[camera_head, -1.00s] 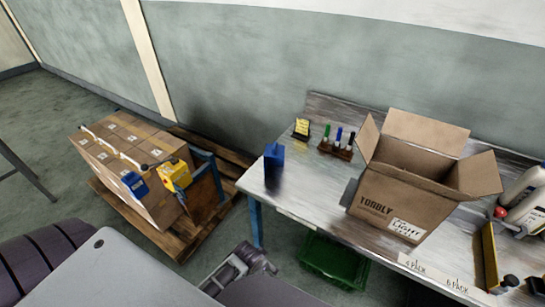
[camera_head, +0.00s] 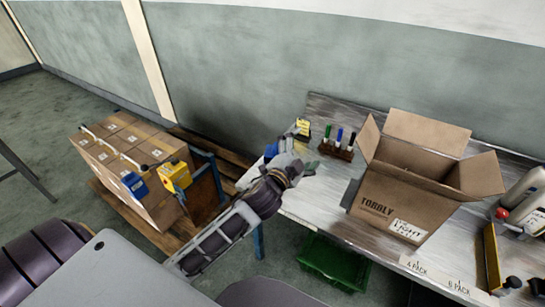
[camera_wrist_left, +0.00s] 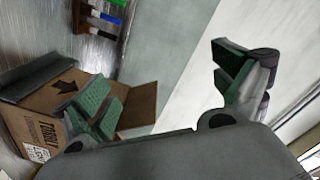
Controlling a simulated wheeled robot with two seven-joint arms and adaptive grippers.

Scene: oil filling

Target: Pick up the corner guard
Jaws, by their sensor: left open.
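A blue upright piece, which looks like the corner guard (camera_head: 270,151), stands on the left end of the workbench in the head view. My left arm and gripper cover most of it, and only a small blue part shows. My left gripper (camera_head: 300,164) is over the bench's left end, in front of and just right of the blue piece. In the left wrist view the green-padded fingers of the left gripper (camera_wrist_left: 165,85) are wide apart with nothing between them. The blue piece does not show there. My right gripper is not in view.
An open carton (camera_head: 395,205) stands mid-bench, with a marker rack (camera_head: 337,149) and a small yellow item (camera_head: 302,128) behind. Left, stacked boxes (camera_head: 120,165) on a pallet carry another blue piece (camera_head: 135,185) and a yellow one (camera_head: 176,176). A green crate (camera_head: 335,262) lies below.

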